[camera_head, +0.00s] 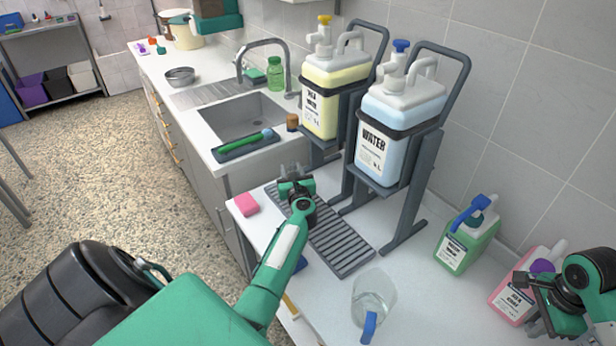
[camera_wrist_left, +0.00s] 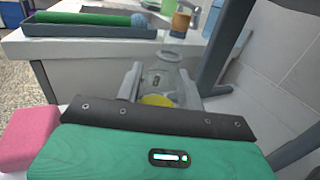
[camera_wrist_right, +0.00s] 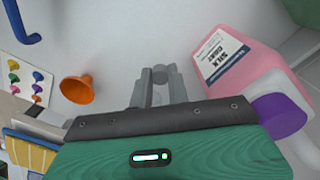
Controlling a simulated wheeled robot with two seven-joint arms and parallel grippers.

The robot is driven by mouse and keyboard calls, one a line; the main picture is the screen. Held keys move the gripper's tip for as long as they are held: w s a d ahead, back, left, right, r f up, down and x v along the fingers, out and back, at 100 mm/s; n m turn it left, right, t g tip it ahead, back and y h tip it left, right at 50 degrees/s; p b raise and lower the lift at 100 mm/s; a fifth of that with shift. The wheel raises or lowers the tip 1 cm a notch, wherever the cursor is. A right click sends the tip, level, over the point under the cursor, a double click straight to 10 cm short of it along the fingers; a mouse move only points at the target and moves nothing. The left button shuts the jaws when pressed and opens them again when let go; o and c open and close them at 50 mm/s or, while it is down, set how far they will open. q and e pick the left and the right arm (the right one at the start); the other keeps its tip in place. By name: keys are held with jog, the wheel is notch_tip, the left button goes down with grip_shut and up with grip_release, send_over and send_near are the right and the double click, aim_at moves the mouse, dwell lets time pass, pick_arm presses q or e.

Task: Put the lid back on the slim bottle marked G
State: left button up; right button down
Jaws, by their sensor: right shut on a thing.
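A slim clear bottle (camera_wrist_left: 160,77) with a dark mark, too small to read, stands between the fingers of my left gripper (camera_wrist_left: 158,88); something yellow shows low in it. The fingers are spread, one each side of the bottle; contact is not clear. In the head view this gripper (camera_head: 295,182) is at the far end of the grey drain rack and mostly hides the bottle. My right gripper (camera_wrist_right: 160,88) is shut on a small grey piece (camera_wrist_right: 160,74), possibly the lid, at the right of the counter. It also shows in the head view (camera_head: 528,280).
A grey slatted rack (camera_head: 345,250) and a clear jug (camera_head: 373,297) stand on the counter. A pink sponge (camera_head: 246,204) lies left. Tall stands hold yellow and blue water jugs (camera_head: 385,150). Green (camera_head: 468,238) and pink (camera_head: 512,298) bottles stand right, the pink beside my right gripper.

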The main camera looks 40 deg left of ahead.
pick_arm(q)
jog(key=c, duration=0.4)
jog(key=shift+r, duration=0.15)
